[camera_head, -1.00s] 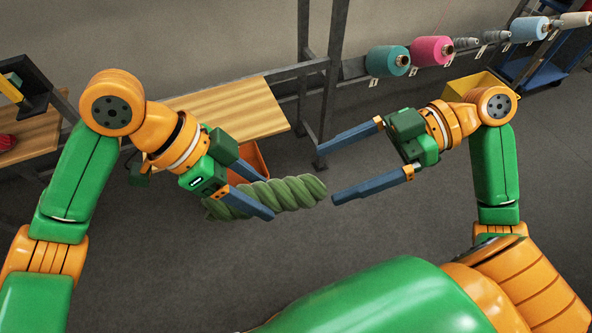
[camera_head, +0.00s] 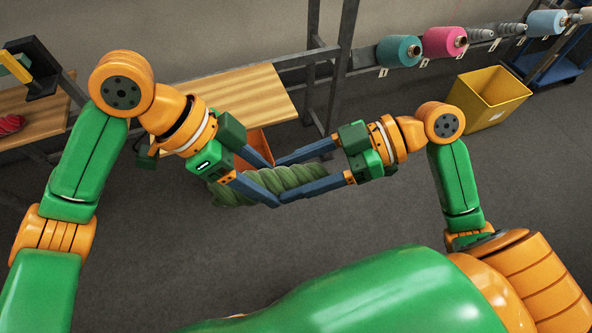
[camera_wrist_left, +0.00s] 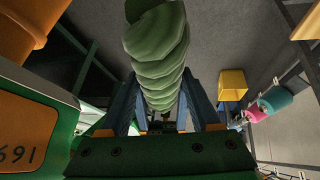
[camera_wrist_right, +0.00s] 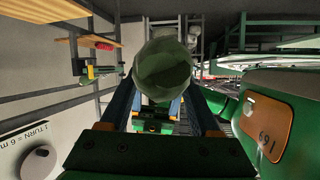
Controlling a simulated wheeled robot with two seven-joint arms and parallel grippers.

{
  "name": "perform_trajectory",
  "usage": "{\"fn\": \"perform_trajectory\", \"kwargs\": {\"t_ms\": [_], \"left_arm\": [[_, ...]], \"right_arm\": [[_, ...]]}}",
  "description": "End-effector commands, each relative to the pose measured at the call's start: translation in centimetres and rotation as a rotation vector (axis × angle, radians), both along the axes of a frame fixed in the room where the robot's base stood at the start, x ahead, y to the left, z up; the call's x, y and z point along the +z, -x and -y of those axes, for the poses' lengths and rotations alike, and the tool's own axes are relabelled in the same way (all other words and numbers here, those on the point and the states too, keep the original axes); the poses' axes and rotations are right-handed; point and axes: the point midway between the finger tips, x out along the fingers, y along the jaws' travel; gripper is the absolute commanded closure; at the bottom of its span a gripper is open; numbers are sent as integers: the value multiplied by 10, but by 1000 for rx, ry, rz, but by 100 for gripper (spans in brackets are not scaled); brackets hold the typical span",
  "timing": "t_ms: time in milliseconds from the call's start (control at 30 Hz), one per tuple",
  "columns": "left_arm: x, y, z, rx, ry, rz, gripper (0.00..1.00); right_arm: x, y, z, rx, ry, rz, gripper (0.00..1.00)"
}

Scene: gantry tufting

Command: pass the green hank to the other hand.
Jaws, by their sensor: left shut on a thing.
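The green hank (camera_head: 290,178) is a thick twisted roll of yarn, held in the air in front of me. My left gripper (camera_head: 272,185) is shut on it, with one finger on each side. In the left wrist view the hank (camera_wrist_left: 158,50) runs outward between and beyond the fingers. My right gripper (camera_head: 281,181) has come in from the opposite end, its fingers on both sides of the hank. In the right wrist view the hank's rounded end (camera_wrist_right: 163,70) faces the camera between the fingers. I cannot tell whether those fingers press on it.
A wooden bench (camera_head: 235,100) and an orange bin (camera_head: 255,145) are behind the left gripper. A yellow bin (camera_head: 488,98) stands on the floor at right. Teal (camera_head: 398,50) and pink (camera_head: 443,42) cones sit on a rack at the back. The floor below the hank is clear.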

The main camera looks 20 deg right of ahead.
Motion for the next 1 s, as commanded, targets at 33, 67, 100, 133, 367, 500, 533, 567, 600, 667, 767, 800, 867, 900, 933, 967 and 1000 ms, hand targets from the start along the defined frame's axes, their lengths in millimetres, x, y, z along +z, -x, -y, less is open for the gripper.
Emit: {"fn": "perform_trajectory", "kwargs": {"t_ms": [33, 67, 100, 133, 367, 500, 533, 567, 600, 667, 767, 800, 867, 900, 933, 967, 1000], "left_arm": [[0, -2, 0, 8, -1, 4, 100], [0, -2, 0, 9, -1, 4, 100], [0, -2, 0, 9, -1, 4, 26], [0, -2, 0, 9, -1, 4, 18], [0, -2, 0, 7, -1, 3, 2], [2, -2, -1, 8, -1, 4, 2], [4, -3, -3, 8, -1, 5, 2], [7, -4, -5, 9, -2, 4, 2], [14, -6, -8, 11, -1, 4, 2], [28, -9, -16, 10, 1, 7, 2], [53, -16, -31, 11, 1, 8, 2], [62, -18, -36, 12, -1, 6, 2], [75, -21, -44, 11, 0, 5, 2], [82, -23, -48, 11, -1, 5, 2], [87, -24, -51, 10, -2, 4, 2], [91, -25, -53, 10, -2, 5, 2], [95, -26, -56, 9, -1, 4, 2]], "right_arm": [[0, 2, -1, 8, -1, -2, 91], [0, 2, -1, 8, -1, -2, 96], [0, 2, -1, 9, -2, -1, 96], [0, 2, -1, 9, -2, -1, 96], [0, 2, -1, 7, -2, -1, 96], [0, 1, -1, 6, -2, -1, 96], [0, 1, -1, 6, -2, -1, 96], [0, 1, -1, 6, -2, -1, 96], [0, 1, -1, 6, -2, -1, 96], [0, 1, -1, 6, -2, -1, 96], [0, 1, -1, 6, -2, -1, 96], [0, 1, -1, 6, -2, -1, 96], [0, 1, -1, 6, -2, -1, 96], [0, 1, -1, 6, -2, -1, 97], [0, 1, -1, 6, -2, -1, 97], [0, 1, -1, 6, -2, -1, 97], [0, 1, -1, 6, -2, -1, 97]]}}
